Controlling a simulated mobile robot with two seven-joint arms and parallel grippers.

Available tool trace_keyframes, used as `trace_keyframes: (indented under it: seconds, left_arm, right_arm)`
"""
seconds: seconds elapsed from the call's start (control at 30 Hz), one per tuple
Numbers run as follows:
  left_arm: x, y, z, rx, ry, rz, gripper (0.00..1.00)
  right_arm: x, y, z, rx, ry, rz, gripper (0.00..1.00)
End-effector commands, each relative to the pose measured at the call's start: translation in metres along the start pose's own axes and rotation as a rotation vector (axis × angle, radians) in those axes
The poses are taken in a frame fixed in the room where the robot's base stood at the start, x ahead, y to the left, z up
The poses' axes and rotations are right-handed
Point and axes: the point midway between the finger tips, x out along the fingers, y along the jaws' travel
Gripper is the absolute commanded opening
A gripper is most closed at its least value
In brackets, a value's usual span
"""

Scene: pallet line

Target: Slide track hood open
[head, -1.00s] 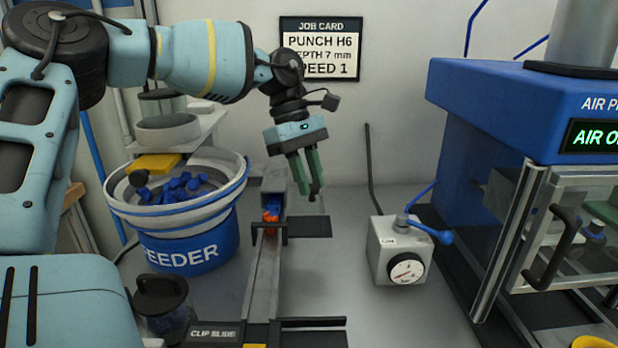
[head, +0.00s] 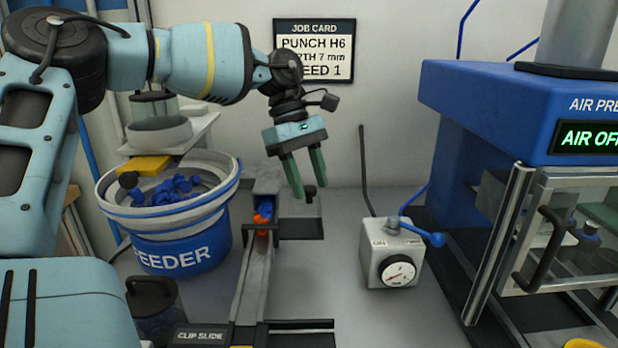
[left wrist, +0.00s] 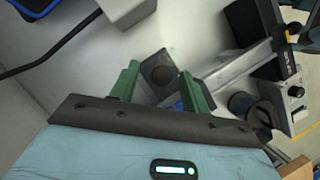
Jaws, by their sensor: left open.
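The track hood (head: 268,181) looks like a grey cover at the far end of the clip slide track (head: 254,275). A blue clip (head: 265,208) and an orange clip (head: 262,222) show in the track just in front of it. A dark knob (head: 310,194) stands to the right of the hood; whether it is joined to the hood is hidden. My left gripper (head: 312,188) is open above the knob, its green fingers pointing down. In the left wrist view the knob (left wrist: 158,70) shows between the spread fingers, and contact cannot be told. My right gripper is not in view.
The blue feeder bowl (head: 180,253) stands left of the track, with a dark-lidded jar (head: 153,305) in front. A grey dial box (head: 388,250) with a blue lever is to the right. The blue air press (head: 490,110) fills the far right. Bench between track and dial box is clear.

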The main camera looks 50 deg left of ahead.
Motion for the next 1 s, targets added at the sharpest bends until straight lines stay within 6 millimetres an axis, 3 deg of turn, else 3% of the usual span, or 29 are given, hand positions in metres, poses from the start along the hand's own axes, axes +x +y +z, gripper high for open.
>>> trace_keyframes:
  seconds: [0.5,1.0]
  left_arm:
    - [-0.069,0.001,0.001,0.001,0.0,0.003,0.46]
    - [-0.076,0.0,0.001,0.002,-0.001,0.002,0.46]
  right_arm:
    - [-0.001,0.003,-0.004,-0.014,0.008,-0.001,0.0]
    - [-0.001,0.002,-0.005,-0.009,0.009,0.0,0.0]
